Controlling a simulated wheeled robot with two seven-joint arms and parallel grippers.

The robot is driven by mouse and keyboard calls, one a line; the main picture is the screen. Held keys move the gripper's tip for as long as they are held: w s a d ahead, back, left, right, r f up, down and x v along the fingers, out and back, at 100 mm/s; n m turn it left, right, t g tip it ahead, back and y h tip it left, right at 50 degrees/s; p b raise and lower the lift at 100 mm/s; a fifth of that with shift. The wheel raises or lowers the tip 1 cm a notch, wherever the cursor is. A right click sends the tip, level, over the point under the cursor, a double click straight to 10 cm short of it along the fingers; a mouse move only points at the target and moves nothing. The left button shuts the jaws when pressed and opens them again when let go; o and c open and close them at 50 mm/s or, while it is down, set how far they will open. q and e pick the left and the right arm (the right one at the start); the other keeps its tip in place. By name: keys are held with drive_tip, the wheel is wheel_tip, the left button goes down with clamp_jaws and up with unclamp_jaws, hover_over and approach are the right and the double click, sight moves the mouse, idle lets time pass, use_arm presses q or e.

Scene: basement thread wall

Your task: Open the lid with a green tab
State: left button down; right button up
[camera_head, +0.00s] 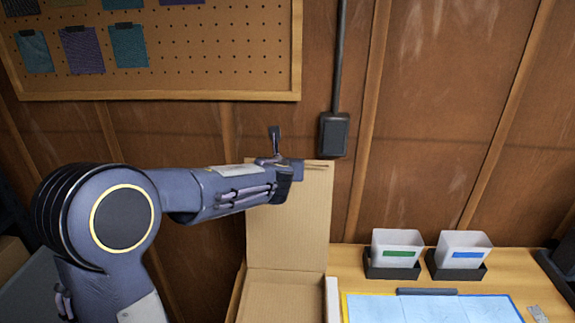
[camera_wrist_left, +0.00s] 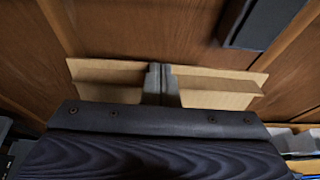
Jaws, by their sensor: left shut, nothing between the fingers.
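A brown cardboard box (camera_head: 283,276) stands open at the left end of the table. Its lid (camera_head: 288,228) stands upright at the back, near the wall. My left gripper (camera_head: 322,164) is shut and empty at the top edge of the lid, in front of its upper part. In the left wrist view the shut fingertips (camera_wrist_left: 160,78) overlap the middle of the lid's edge (camera_wrist_left: 105,75); I cannot tell whether they touch it. No green tab shows on the lid; the arm covers part of its upper edge. My right gripper is not in view.
Two clear bins in black holders stand on the table, one with a green label (camera_head: 397,253), one with a blue label (camera_head: 466,255). A blue sheet on a clipboard (camera_head: 425,306) lies in front. A dark wall box (camera_head: 334,134) with a conduit is close above the gripper.

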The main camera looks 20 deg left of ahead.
use_arm(q)
drive_tip(key=shift+a+r, duration=0.15)
drive_tip(key=shift+r, duration=0.1)
drive_tip(key=v, duration=0.8)
drive_tip(key=s+a+f+n+g+h, duration=0.1)
drive_tip(key=s+a+f+n+g, duration=0.25)
drive_tip(key=s+n, duration=0.45)
drive_tip(key=s+a+f+n+g, duration=0.2)
drive_tip(key=s+f+n, duration=0.3)
drive_tip(key=s+n, duration=0.25)
drive_tip(key=s+d+f+n+g+h, duration=0.1)
drive_tip(key=s+d+f+n+h, duration=0.1)
drive_tip(key=s+d+n, duration=0.3)
drive_tip(key=s+d+f+n+g+h, duration=0.1)
drive_tip(key=s+d+f+n+h, duration=0.2)
drive_tip(key=s+n, duration=0.8)
drive_tip(key=d+n+h, duration=0.2)
drive_tip(key=d, duration=0.1)
drive_tip(key=shift+n, duration=0.35)
drive_tip(key=shift+a+f, duration=0.1)
